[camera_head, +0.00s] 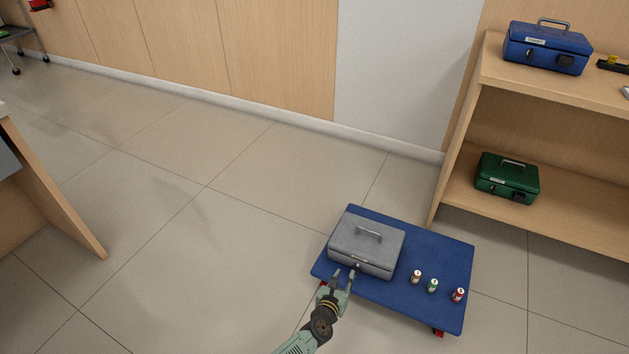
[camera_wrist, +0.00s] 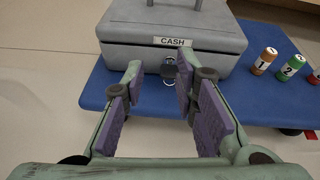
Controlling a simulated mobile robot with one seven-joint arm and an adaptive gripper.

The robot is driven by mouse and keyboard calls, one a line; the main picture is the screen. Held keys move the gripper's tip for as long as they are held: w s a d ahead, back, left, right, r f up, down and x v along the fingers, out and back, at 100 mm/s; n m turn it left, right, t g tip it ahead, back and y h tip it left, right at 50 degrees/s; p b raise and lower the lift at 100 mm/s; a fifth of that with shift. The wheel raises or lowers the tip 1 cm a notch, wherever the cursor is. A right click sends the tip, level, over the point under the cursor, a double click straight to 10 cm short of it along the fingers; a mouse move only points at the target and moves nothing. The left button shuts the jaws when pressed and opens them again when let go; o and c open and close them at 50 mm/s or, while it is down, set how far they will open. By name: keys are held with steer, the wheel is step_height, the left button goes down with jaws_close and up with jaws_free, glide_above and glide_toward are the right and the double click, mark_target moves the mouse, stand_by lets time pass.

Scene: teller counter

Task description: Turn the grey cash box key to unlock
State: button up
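The grey cash box (camera_head: 366,243) sits closed on a blue platform (camera_head: 432,255), its handle on top. In the wrist view the grey cash box (camera_wrist: 125,33) shows a CASH label (camera_wrist: 173,42) on its front. The key (camera_wrist: 168,69), dark with a small ring, is at the lock below the label; its exact turn angle is too small to tell. My gripper (camera_head: 344,277) is in front of the box. In the wrist view my gripper (camera_wrist: 160,75) is open, one finger on each side of the key, with visible gaps. Nothing is held.
Several numbered rolls (camera_head: 432,285) stand on the platform to the right of the box. A wooden shelf (camera_head: 560,105) at the right holds a blue cash box (camera_head: 546,47) above and a green cash box (camera_head: 506,179) below. The floor to the left is clear.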

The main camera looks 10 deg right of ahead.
steer(key=w+a+r+n+t, duration=0.2)
steer(key=w+r, duration=0.3)
steer(key=r, duration=0.4)
steer(key=w+a+r+n+t, duration=0.2)
steer(key=w+r+n, duration=0.2)
steer(key=r, duration=0.6)
steer(key=w+a+r+n+t+y, duration=0.1)
steer(key=w+a+r+n+t, duration=0.1)
steer(key=w+r, duration=0.4)
steer(key=shift+a+r+n+p, duration=0.4)
steer(key=shift+a+r, duration=0.2)
steer(key=shift+r, duration=1.35)
steer(key=shift+w, duration=0.1)
